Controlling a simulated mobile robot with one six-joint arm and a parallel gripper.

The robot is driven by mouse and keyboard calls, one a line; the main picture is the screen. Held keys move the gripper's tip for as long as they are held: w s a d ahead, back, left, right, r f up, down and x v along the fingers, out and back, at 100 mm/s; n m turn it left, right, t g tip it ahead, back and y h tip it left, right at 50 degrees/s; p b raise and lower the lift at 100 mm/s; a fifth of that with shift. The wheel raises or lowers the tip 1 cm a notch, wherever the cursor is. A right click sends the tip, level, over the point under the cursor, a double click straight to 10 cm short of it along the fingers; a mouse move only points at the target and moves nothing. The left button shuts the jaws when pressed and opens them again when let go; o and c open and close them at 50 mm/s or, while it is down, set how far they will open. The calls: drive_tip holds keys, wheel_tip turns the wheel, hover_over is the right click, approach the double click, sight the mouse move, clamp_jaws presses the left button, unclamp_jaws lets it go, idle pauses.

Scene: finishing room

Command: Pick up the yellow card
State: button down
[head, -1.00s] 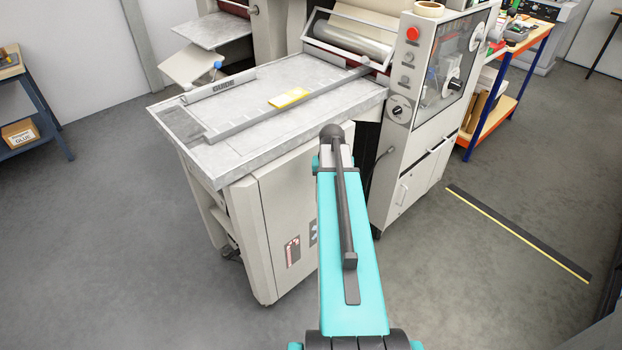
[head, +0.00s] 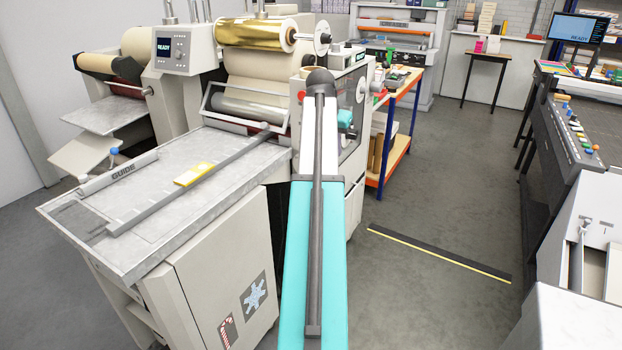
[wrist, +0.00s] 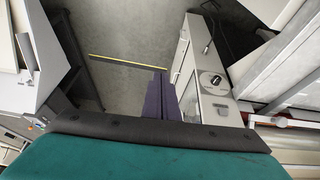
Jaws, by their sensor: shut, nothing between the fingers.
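The yellow card (head: 194,174) is small and flat, with a pale patch on it. In the head view it lies on the grey metal feed table (head: 75,252) of the press at left, at the long grey bar; I cannot tell whether it rests on the bar or against it. My gripper's dark fingers (wrist: 161,78) show in the wrist view, shut together and empty, over the floor beside a cream cabinet. In the head view my teal arm hides the fingers. The gripper is apart from the card, which does not show in the wrist view.
A guide strip marked GUIDE (head: 120,172) lies along the table's far left edge. The press rollers, with a gold foil roll (head: 255,34), stand behind the table. A blue-and-orange workbench (head: 398,110) stands past the press. The grey floor (head: 420,205) right of my arm is open, with a yellow-edged strip.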

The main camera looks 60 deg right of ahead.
drive_tip(key=r, duration=0.1)
drive_tip(key=s+r+m, duration=0.1)
drive_tip(key=r+m, duration=0.1)
drive_tip(key=shift+s+d+g, duration=0.25)
drive_tip(key=shift+s+g, duration=0.05)
drive_tip(key=shift+s, duration=0.1)
